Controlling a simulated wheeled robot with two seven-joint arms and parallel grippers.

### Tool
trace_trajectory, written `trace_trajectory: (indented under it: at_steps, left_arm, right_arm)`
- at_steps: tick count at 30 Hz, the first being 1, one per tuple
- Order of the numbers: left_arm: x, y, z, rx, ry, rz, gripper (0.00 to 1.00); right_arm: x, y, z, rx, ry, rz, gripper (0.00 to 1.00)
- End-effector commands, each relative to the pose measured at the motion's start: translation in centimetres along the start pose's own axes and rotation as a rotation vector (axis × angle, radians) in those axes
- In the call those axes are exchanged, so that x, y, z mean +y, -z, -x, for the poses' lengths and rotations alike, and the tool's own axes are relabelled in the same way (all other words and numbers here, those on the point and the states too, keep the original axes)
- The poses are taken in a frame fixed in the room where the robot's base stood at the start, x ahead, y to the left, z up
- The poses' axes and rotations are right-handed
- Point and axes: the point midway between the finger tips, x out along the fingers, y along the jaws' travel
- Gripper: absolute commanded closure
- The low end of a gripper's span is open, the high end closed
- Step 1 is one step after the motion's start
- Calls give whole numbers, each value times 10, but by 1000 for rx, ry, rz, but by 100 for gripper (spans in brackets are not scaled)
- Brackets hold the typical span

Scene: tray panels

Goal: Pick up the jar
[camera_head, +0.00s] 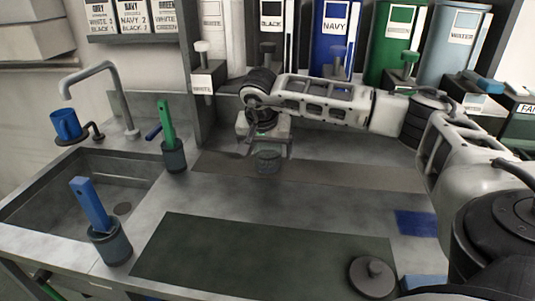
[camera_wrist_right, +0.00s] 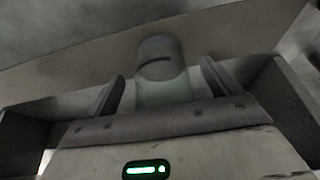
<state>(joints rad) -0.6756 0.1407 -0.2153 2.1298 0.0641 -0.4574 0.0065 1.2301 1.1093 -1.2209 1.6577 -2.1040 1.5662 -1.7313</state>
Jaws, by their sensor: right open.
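The jar (camera_head: 268,162) is a small dark grey jar standing on the counter, on a brownish-grey strip below the dispensers. In the right wrist view the jar (camera_wrist_right: 161,70) shows a grey lid with a dark slot and a paler, greenish body. My right gripper (camera_head: 265,147) is open and points down just above the jar. In the wrist view its two fingers (camera_wrist_right: 161,86) stand on either side of the jar, with gaps. The jar's lower part is hidden by the gripper there. My left gripper is not in view.
A sink (camera_head: 95,195) is at left, with a tap (camera_head: 100,80) and a blue mug (camera_head: 66,125). Dark cups hold a green-handled tool (camera_head: 168,125) and a blue-handled tool (camera_head: 90,205). A dark mat (camera_head: 250,255) lies in front; a round lid (camera_head: 372,275) is at front right.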

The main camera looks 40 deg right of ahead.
Motion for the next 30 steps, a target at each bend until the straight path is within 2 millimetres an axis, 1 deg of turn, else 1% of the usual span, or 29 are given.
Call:
trace_trajectory:
  at_steps: [1, 3, 6, 13, 14, 15, 17, 18, 20, 21, 30]
  left_arm:
    - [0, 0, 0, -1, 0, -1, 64]
    - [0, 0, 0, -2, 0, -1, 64]
    - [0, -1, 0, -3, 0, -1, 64]
    - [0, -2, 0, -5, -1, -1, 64]
    - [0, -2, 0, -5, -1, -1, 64]
    - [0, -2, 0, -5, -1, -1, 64]
    - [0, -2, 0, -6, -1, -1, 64]
    - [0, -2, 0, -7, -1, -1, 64]
    - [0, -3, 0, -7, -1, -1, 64]
    - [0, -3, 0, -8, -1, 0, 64]
    - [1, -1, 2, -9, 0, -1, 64]
  right_arm:
    - [0, 0, -9, -1, -2, 0, 11]
    - [0, 0, -18, -2, -1, -1, 11]
    - [0, 0, -25, 0, 1, -1, 11]
    - [0, 0, -27, 0, 1, -1, 11]
    - [0, 0, -27, 0, 1, -1, 14]
    - [0, 0, -27, 0, 2, -1, 25]
    - [0, 0, -27, 0, 2, -1, 42]
    - [0, 0, -27, 0, 2, -1, 53]
    - [0, 0, -27, 0, 2, -1, 70]
    - [0, 1, -26, 2, 4, -2, 77]
    - [0, 2, -23, 2, 3, -3, 77]
